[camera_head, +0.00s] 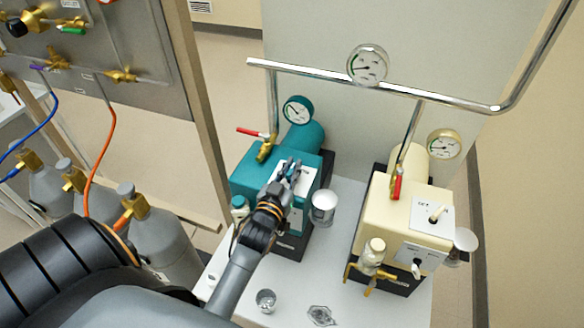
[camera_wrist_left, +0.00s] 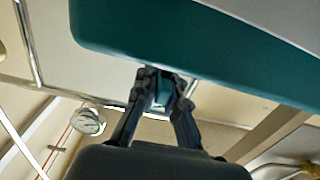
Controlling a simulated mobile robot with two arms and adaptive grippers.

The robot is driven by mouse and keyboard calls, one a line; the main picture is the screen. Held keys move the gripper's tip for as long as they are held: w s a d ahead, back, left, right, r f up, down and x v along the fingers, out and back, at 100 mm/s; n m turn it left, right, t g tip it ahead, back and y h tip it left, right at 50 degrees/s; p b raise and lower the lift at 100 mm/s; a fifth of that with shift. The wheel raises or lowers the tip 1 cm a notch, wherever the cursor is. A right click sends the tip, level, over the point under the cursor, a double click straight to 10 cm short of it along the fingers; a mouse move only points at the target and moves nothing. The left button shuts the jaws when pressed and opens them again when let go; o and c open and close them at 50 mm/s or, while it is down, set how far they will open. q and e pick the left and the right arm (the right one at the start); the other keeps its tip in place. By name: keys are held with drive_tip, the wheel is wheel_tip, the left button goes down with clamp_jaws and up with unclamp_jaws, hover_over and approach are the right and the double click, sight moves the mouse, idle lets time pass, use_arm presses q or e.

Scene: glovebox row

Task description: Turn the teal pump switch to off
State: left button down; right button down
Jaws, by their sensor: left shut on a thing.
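The teal pump (camera_head: 247,178) stands on the left of the white bench. Its white switch plate (camera_head: 303,181) is on top, and the switch lever is hidden by my fingers. My left gripper (camera_head: 289,170) reaches over the pump from the front, with its fingertips at this plate, shut on the switch. In the left wrist view the fingers (camera_wrist_left: 163,88) come close together below the teal housing (camera_wrist_left: 180,35). The lever's position cannot be made out. My right gripper is not in view.
A cream pump (camera_head: 385,210) with its own switch (camera_head: 437,214) stands to the right. A steel pipe (camera_head: 310,75) with a gauge (camera_head: 368,65) runs behind both. A red-handled valve (camera_head: 252,132) is behind the teal pump. Grey gas cylinders (camera_head: 160,235) stand at left.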

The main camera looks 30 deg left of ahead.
sight(288, 177)
use_arm(q)
drive_tip(key=c, duration=1.4)
unclamp_jaws()
drive_tip(key=v, duration=0.7)
drive_tip(key=shift+s, duration=0.3)
